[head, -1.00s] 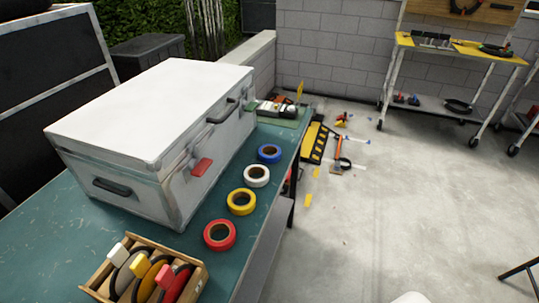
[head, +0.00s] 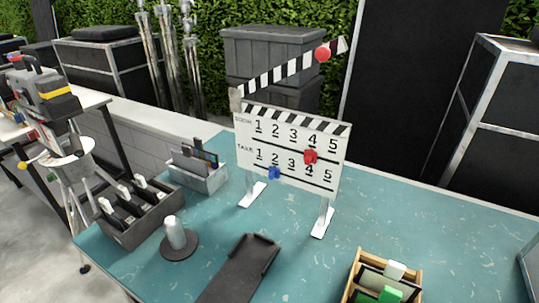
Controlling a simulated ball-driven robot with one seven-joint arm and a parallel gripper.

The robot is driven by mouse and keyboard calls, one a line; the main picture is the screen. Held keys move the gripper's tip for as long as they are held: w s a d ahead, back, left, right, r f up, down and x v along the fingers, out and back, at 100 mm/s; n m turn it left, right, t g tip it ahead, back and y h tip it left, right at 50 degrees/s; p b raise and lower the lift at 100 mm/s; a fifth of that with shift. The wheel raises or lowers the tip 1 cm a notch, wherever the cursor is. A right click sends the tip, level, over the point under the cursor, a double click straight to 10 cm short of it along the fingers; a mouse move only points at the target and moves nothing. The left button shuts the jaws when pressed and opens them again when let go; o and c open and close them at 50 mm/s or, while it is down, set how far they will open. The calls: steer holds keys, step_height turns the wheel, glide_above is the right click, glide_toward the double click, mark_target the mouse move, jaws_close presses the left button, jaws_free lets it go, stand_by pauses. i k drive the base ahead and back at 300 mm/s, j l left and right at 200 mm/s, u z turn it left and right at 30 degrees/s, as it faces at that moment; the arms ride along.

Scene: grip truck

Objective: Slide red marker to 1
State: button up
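A white clapperboard (head: 244,150) stands upright on two white feet on the teal table, with its striped stick raised. It has two rows of numbers 1 to 5, an upper scene row and a lower take row. The red marker (head: 310,156) sits on the upper row's line, below the 4. A blue marker (head: 274,173) sits on the lower row, below the 2. A round red knob (head: 322,53) is near the stick's raised end. My gripper is not in view.
The teal table (head: 430,225) has free room right of the board. In front lie a dark tray (head: 238,275) and a wooden box (head: 349,284) with green and white items. Left are a cylinder on a round base (head: 175,232), a grey bin (head: 146,228) and a pale box (head: 205,181).

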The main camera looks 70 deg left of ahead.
mark_target(310, 156)
steer(key=u, duration=1.45)
